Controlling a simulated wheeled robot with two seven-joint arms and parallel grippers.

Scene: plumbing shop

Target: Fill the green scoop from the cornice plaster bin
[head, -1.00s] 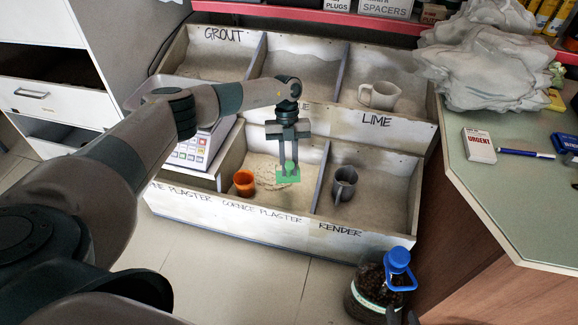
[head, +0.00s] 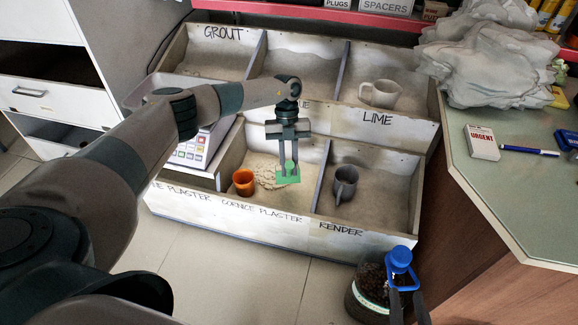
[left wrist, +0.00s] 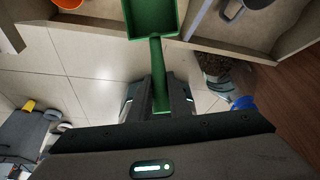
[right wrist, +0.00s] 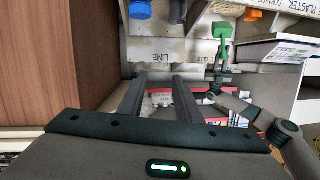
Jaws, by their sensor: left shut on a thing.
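The green scoop (head: 288,174) is in my left gripper (head: 288,150), which is shut on its handle. In the left wrist view the scoop pan (left wrist: 152,17) looks plain green inside, with no plaster visible. The scoop is over the cornice plaster bin (head: 262,214), the front middle compartment; I cannot tell whether it touches the plaster. Pale, lumpy plaster (head: 266,172) lies beside the scoop. My right gripper (head: 408,306) is open and empty at the lower right, by the jar; its two fingers stand apart in the right wrist view (right wrist: 160,98).
An orange cup (head: 244,182) stands left of the scoop in the same bin. A grey mug (head: 344,184) is in the render bin, a pale mug (head: 381,94) in the lime bin. A jar with a blue top (head: 371,287) stands at front right, below the counter (head: 520,205).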

